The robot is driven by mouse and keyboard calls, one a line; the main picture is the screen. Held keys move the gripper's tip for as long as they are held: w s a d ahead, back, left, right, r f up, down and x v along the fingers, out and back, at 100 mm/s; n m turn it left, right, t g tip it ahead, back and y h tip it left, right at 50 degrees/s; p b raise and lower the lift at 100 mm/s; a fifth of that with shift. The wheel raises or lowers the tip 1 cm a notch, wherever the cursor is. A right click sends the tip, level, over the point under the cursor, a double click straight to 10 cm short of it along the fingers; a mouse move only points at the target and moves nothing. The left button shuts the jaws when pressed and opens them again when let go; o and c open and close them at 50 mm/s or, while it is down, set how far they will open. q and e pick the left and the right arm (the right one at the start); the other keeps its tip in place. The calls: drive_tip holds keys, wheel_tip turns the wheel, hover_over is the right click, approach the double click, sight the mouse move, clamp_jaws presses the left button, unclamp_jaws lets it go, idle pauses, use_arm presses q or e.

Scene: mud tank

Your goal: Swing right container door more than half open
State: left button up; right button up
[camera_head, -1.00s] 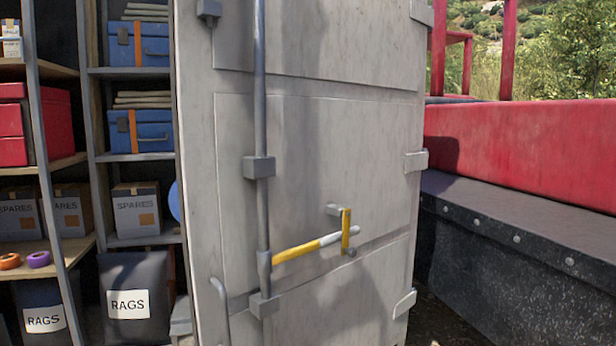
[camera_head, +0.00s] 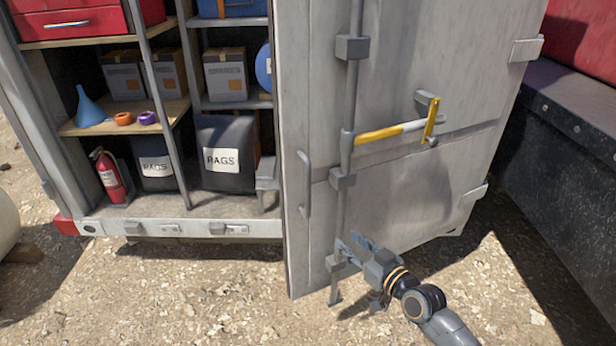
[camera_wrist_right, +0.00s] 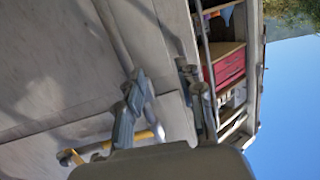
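The right container door (camera_head: 385,190) is a tall grey panel standing ajar. Its free edge is at left beside the shelves, and its hinges (camera_head: 526,48) are at right. A vertical lock rod (camera_head: 347,110) and a yellow-and-white lever (camera_head: 392,132) are on its face. A grey grab handle (camera_head: 304,183) is near the free edge. My right gripper (camera_head: 352,250) is low at the door's face, near the rod's lower end. In the right wrist view its fingers (camera_wrist_right: 168,105) are apart, with the door behind them; contact cannot be told. My left gripper is out of view.
Shelves behind the door hold boxes, a blue funnel (camera_head: 89,106), tape rolls, rags bags (camera_head: 228,150) and a fire extinguisher (camera_head: 108,177). A dark wall (camera_head: 550,150) stands right of the door. Gravel ground (camera_head: 180,300) is clear in front.

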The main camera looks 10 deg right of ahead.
drive_tip(key=n+t+y, duration=0.1)
drive_tip(key=y, duration=0.1)
approach(309, 188)
drive_tip(key=v, duration=0.3)
drive_tip(key=p+x, duration=0.1)
drive_tip(key=x, duration=1.2)
drive_tip(key=shift+w+a+p, duration=0.1)
drive_tip(key=shift+w+p, duration=0.25)
drive_tip(key=shift+w, duration=0.05)
clamp_jaws()
